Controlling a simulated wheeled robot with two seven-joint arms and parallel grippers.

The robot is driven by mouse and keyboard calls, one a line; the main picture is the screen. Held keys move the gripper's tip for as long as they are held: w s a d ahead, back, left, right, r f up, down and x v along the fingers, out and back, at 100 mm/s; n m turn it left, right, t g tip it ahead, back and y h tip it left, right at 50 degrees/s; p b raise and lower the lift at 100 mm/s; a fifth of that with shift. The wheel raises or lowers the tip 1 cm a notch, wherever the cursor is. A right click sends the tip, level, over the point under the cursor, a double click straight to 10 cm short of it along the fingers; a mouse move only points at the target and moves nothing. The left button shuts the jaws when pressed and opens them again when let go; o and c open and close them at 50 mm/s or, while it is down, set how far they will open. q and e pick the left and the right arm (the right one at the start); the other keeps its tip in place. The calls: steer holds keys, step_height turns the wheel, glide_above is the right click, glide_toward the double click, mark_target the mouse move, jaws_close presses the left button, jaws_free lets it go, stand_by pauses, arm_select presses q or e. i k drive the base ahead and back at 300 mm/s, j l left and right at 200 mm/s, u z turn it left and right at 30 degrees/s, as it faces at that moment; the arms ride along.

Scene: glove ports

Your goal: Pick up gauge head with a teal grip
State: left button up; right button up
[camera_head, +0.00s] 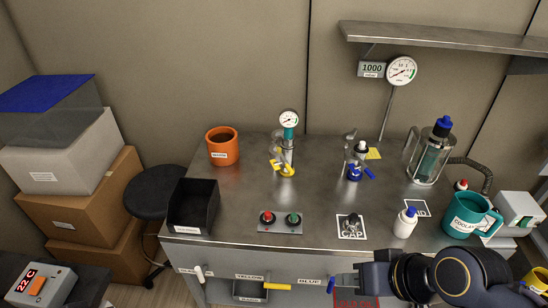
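The gauge head (289,119) has a round white dial above a teal grip (290,133). It stands upright on a metal fitting with yellow parts (285,165), toward the back of the steel table. My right gripper (340,284) is low at the table's front edge, well in front of the gauge head and to its right. Its tips are close to a blue handle (331,285); whether they touch it or are open or shut is unclear. My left gripper is out of view.
The table (255,205) also bears an orange pot (222,147), a black bin (193,205), a two-button box (280,221), a blue-handled fitting (355,170), a white bottle (405,223) and a teal mug (470,216). A shelf (440,37) overhangs the back right.

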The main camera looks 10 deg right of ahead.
mark_target(289, 118)
steer(key=i+l+u, duration=0.15)
steer(key=i+u, duration=0.25)
steer(key=i+l+u, duration=0.2)
steer(key=u, duration=0.2)
